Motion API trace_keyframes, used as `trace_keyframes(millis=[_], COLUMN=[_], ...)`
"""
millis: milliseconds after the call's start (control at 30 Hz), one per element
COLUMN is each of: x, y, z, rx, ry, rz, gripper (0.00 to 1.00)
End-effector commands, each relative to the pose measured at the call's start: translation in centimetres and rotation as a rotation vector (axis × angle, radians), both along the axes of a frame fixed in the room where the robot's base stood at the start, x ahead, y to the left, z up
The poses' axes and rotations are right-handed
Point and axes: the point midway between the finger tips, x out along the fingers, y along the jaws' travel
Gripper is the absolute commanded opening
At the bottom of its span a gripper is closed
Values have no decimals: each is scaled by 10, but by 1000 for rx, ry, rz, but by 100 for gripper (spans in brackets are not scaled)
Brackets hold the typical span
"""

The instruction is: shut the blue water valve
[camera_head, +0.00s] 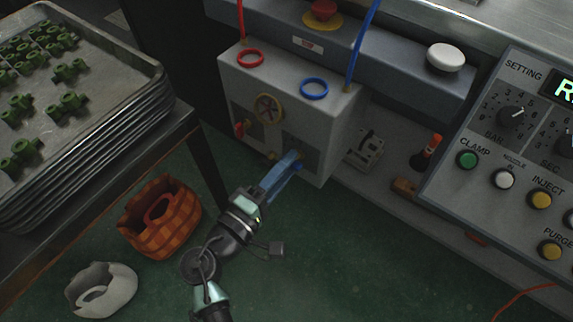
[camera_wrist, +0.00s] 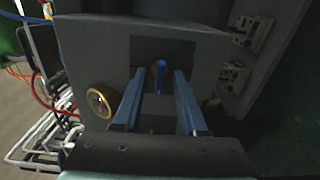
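The blue water valve's handle (camera_wrist: 161,75) shows in the wrist view as a small upright blue piece inside a dark recess in the grey box's front. In the head view my fingers largely hide it, and its exact angle is hard to read there. My gripper (camera_head: 291,164) has long blue fingers reaching to the recess at the lower right of the grey box (camera_head: 240,83). In the wrist view my gripper (camera_wrist: 160,90) is open, with one finger on each side of the handle and a visible gap on both sides.
A red ring (camera_head: 250,58) and a blue ring (camera_head: 314,88) lie on top. An orange basket (camera_head: 180,235) and stacked trays (camera_head: 150,130) stand left.

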Motion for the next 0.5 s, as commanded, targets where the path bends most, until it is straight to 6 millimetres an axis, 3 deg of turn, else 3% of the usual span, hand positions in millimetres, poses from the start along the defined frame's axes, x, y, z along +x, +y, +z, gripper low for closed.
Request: trace_keyframes(millis=[267, 500], x=[-5, -39], y=[4, 30], z=[0, 2], rx=[0, 0], ry=[1, 3], rz=[2, 5], gripper=[41, 41])
